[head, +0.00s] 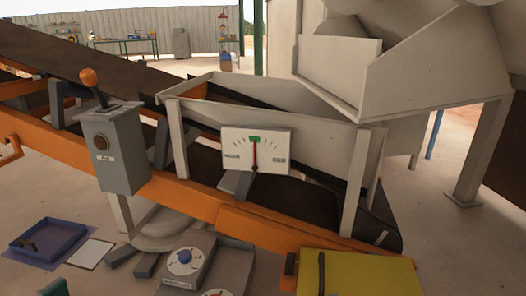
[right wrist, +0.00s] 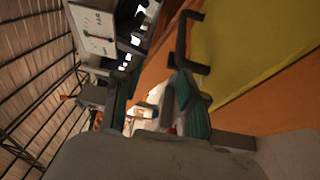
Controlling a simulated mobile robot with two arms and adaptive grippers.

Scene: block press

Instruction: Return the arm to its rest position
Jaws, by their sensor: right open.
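My right gripper (right wrist: 158,100) shows in the right wrist view, its two teal-padded fingers apart with nothing between them. One finger is close to the black handle (right wrist: 184,42) of a yellow panel (right wrist: 250,45); I cannot tell whether they touch. In the head view the yellow panel (head: 375,275) is at the bottom right, with its dark handle (head: 321,272) near its left edge.
An orange-framed conveyor (head: 270,225) crosses the scene under a grey hopper (head: 270,112) with a dial gauge (head: 256,150). A grey box with an orange-knobbed lever (head: 88,77) stands at left. A blue tray (head: 48,238) and a grey control panel (head: 190,262) are low in front.

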